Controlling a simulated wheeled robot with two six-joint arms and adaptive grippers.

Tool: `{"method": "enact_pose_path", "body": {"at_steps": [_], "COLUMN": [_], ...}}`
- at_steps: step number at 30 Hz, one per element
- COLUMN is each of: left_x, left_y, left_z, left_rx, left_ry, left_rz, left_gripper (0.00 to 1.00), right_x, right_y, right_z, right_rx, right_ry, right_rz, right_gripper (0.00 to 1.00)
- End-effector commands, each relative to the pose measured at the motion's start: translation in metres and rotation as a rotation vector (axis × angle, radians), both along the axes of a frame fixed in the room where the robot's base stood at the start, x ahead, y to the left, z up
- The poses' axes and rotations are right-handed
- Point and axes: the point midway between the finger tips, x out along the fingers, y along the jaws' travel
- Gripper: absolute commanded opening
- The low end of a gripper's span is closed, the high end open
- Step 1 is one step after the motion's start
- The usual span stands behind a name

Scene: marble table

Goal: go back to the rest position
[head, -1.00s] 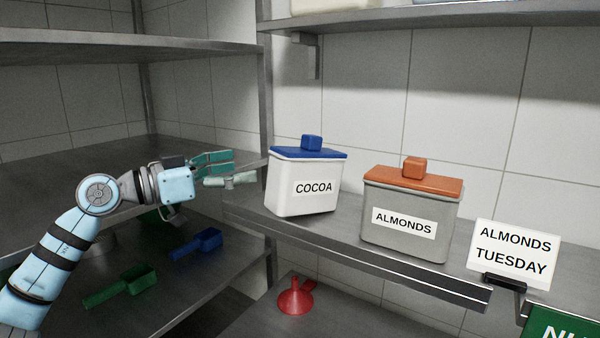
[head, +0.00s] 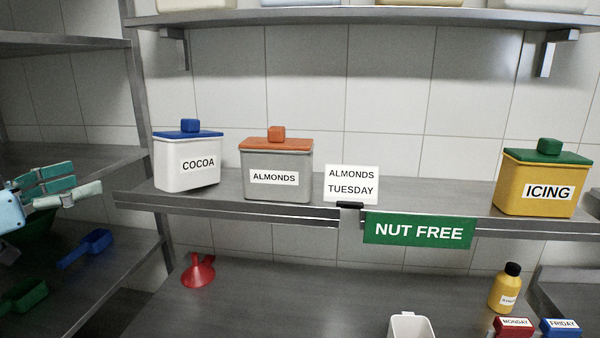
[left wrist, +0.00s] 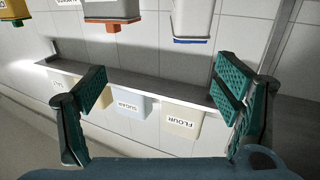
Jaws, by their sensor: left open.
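My left gripper (head: 68,185) is at the left edge of the head view, its green-padded fingers pointing right. It is open and empty, left of the white COCOA bin (head: 187,172) with a blue lid and apart from it. In the left wrist view the open left gripper (left wrist: 160,100) has nothing between its fingers; bins labelled SUGAR (left wrist: 130,107) and FLOUR (left wrist: 182,120) show upside down beyond them. My right gripper is not in view.
The shelf holds a grey ALMONDS bin (head: 277,175), an ALMONDS TUESDAY card (head: 351,184) and a yellow ICING bin (head: 540,190). A NUT FREE sign (head: 420,230) hangs on its front. Below are a red funnel (head: 198,271), a white container (head: 410,326) and a bottle (head: 506,290).

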Motion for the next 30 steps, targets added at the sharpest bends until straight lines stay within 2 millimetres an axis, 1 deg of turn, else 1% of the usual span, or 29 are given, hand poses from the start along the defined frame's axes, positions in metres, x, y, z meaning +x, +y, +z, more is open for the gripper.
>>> {"method": "enact_pose_path", "body": {"at_steps": [2,6,12,14,17,19,20,23,24,26,27,29,30], "left_x": [0.001,0.008,0.012,0.013,0.012,0.012,0.012,0.009,0.006,-0.002,-0.010,-0.028,-0.045], "left_y": [-0.003,-0.029,-0.057,-0.062,-0.065,-0.062,-0.059,-0.041,-0.034,-0.025,-0.020,-0.016,-0.017], "left_z": [-0.001,-0.007,-0.016,-0.020,-0.033,-0.050,-0.060,-0.110,-0.134,-0.173,-0.205,-0.257,-0.294], "left_rx": [-0.003,-0.020,-0.072,-0.098,-0.152,-0.197,-0.215,-0.247,-0.242,-0.219,-0.192,-0.130,-0.077], "left_ry": [-0.007,-0.109,-0.262,-0.310,-0.390,-0.430,-0.440,-0.392,-0.348,-0.257,-0.173,-0.014,0.112], "left_rz": [-0.007,-0.057,-0.071,-0.054,0.012,0.108,0.162,0.386,0.475,0.601,0.680,0.784,0.835], "left_gripper": [0.83,0.83,0.83,0.83,0.83,0.83,0.83,0.83,0.83,0.83,0.83,0.83,0.83], "right_x": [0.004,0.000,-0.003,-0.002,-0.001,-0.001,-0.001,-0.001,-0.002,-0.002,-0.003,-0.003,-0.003], "right_y": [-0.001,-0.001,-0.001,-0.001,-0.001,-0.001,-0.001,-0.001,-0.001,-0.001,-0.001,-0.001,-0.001], "right_z": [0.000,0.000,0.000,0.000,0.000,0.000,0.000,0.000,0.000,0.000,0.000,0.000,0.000], "right_rx": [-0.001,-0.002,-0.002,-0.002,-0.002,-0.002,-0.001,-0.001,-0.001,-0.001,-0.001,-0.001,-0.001], "right_ry": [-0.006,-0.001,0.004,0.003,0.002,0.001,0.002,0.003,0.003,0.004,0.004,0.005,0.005], "right_rz": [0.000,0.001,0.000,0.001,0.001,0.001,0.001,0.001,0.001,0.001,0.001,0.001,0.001], "right_gripper": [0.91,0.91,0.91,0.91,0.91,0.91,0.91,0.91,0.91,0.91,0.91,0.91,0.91]}}
